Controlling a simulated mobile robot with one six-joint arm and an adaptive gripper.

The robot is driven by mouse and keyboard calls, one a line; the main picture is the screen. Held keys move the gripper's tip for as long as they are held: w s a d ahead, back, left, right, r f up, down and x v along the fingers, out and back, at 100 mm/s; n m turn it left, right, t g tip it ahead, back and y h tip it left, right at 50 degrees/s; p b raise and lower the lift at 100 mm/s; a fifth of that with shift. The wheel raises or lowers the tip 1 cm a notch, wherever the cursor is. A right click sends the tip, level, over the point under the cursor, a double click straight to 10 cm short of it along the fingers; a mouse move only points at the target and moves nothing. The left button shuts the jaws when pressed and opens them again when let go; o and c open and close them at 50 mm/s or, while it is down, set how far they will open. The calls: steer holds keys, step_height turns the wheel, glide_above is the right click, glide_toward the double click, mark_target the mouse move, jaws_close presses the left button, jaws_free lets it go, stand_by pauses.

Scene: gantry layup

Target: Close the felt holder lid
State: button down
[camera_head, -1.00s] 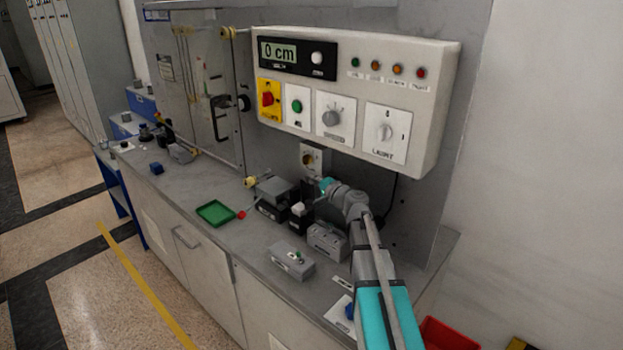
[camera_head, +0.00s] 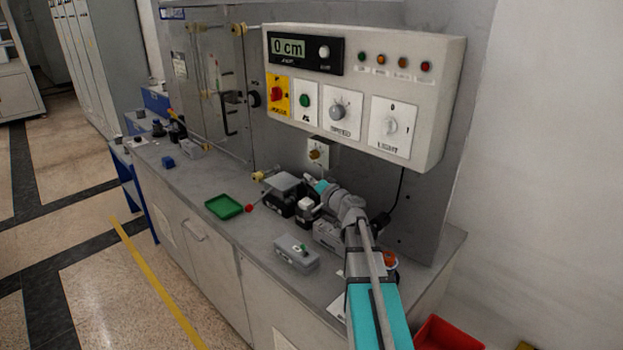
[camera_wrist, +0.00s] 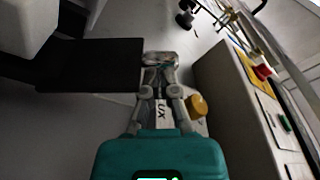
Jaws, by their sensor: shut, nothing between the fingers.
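A dark box with a flat grey top (camera_head: 286,183) stands on the bench below the wall panel; I take it to be the felt holder and its lid, but the lid's exact angle is unclear. My gripper (camera_head: 310,181) is at the right of this grey top, close to it; I cannot tell if they touch. In the wrist view my gripper (camera_wrist: 159,60) is shut and empty. A dark flat panel (camera_wrist: 90,65) lies just left of the fingers there; it may be part of the holder.
A control panel (camera_head: 440,90) overhangs the bench, with a yellow-knobbed switch (camera_head: 317,153) below it. A green tray (camera_head: 224,207) and a grey box with a green button (camera_head: 296,254) stand in front. A red bin (camera_head: 447,335) is at lower right.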

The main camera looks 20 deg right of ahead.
steer(key=shift+s+a+f+n, duration=0.1)
steer(key=shift+a+f+n, duration=0.1)
steer(key=shift+a+n, duration=0.1)
steer(key=shift+s+a+f+b, duration=0.25)
steer(key=shift+a+f+b, duration=0.2)
steer(key=shift+a+b, duration=0.25)
steer(key=shift+s+a+f+b, duration=0.2)
steer(key=shift+a+f+b, duration=0.15)
steer(key=shift+f+b, duration=0.3)
steer(key=shift+s+a+f+b, duration=0.15)
steer(key=shift+a+f+b, duration=0.25)
steer(key=shift+f+b, duration=0.2)
steer(key=shift+s+a+f+b, duration=0.2)
steer(key=shift+a+f+b, duration=0.15)
steer(key=shift+f+b, duration=0.25)
steer(key=shift+f, duration=0.1)
steer(key=shift+s, duration=0.1)
